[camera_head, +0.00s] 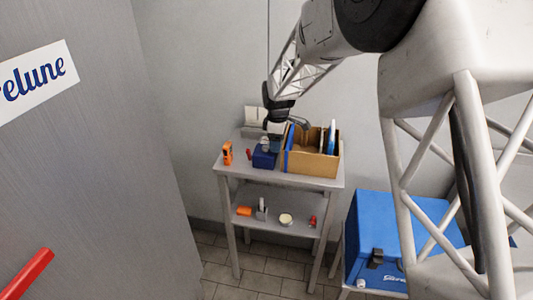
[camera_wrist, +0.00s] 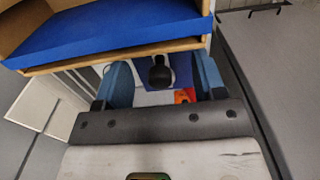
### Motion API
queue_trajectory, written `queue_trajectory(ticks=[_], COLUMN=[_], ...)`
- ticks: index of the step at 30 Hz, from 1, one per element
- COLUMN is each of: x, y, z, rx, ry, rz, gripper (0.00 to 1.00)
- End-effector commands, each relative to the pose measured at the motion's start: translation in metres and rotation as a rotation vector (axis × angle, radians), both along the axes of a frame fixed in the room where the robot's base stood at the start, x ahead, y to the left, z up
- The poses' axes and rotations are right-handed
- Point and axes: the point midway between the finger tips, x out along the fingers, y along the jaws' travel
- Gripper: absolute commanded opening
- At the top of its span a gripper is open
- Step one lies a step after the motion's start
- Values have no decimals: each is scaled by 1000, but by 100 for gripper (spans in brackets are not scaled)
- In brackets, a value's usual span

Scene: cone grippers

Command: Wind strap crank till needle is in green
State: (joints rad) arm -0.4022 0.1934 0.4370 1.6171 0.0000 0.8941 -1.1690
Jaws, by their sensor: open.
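A small dark blue box (camera_head: 264,158) stands on the top of a grey shelf table, with a pale, knob-like part on its top. In the wrist view a dark blue surface (camera_wrist: 181,63) carries a round black knob (camera_wrist: 160,76), which may be the crank. My gripper (camera_head: 272,135) is just above the blue box. In the wrist view its two blue-grey fingers (camera_wrist: 162,68) are open, one on either side of the knob, with gaps between. I cannot tell how far below the fingertips the knob is. No needle or green zone can be made out.
An open brown box (camera_head: 310,168) with blue sheets stands close to the right of the blue box. An orange device (camera_head: 227,152) stands to its left. Small items lie on the lower shelf (camera_head: 270,228). A blue cooler (camera_head: 372,237) is at the lower right.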

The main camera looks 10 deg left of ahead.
Motion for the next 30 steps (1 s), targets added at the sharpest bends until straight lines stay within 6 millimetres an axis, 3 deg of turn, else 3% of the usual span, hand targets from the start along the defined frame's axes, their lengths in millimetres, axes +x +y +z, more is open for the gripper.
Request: queue_trajectory(ticks=[11,30], x=[0,0], y=[0,0], z=[6,50], rx=[0,0], ry=[-1,-1], rz=[0,0], gripper=[64,64])
